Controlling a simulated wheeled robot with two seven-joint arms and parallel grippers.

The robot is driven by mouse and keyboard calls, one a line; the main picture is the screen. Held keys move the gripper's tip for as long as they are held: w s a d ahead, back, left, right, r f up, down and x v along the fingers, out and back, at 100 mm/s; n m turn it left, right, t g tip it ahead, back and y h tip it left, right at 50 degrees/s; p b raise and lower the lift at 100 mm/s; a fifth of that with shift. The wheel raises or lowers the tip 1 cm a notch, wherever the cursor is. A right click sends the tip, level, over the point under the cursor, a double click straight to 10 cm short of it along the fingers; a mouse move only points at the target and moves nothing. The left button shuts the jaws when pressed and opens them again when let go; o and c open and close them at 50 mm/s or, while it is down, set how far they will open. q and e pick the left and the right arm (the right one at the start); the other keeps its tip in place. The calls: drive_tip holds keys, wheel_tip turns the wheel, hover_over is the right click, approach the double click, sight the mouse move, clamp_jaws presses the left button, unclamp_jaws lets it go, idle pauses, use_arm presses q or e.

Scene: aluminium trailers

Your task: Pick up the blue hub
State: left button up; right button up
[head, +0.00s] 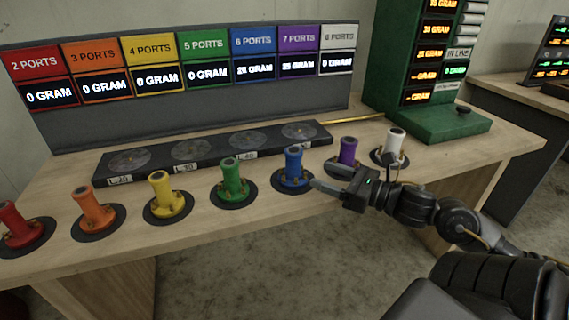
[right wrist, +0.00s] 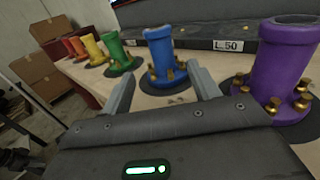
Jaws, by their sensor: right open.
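The blue hub (head: 293,167) stands upright on a round black pad on the wooden table, between the green and purple hubs. It has a tube-like top and small brass ports around its base. In the right wrist view the blue hub (right wrist: 161,58) stands ahead, beyond and between the two fingers. My right gripper (head: 325,178) is open and empty, just to the right of the blue hub and apart from it. Its fingers also show in the right wrist view (right wrist: 163,90). My left gripper is in neither view.
The purple hub (head: 347,152) and white hub (head: 396,145) stand close by my right gripper. The green hub (head: 232,178) is left of the blue one. A black tray (head: 240,139) with round plates lies behind. Yellow (head: 163,191), orange (head: 92,207) and red (head: 14,223) hubs stand further left.

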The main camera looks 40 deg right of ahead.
sight(300, 164)
drive_tip(key=shift+w+a+r, duration=0.1)
drive_tip(key=shift+r, duration=0.05)
drive_tip(key=x, duration=0.3)
drive_tip(key=shift+w, duration=0.25)
drive_tip(key=shift+x, duration=3.15)
clamp_jaws()
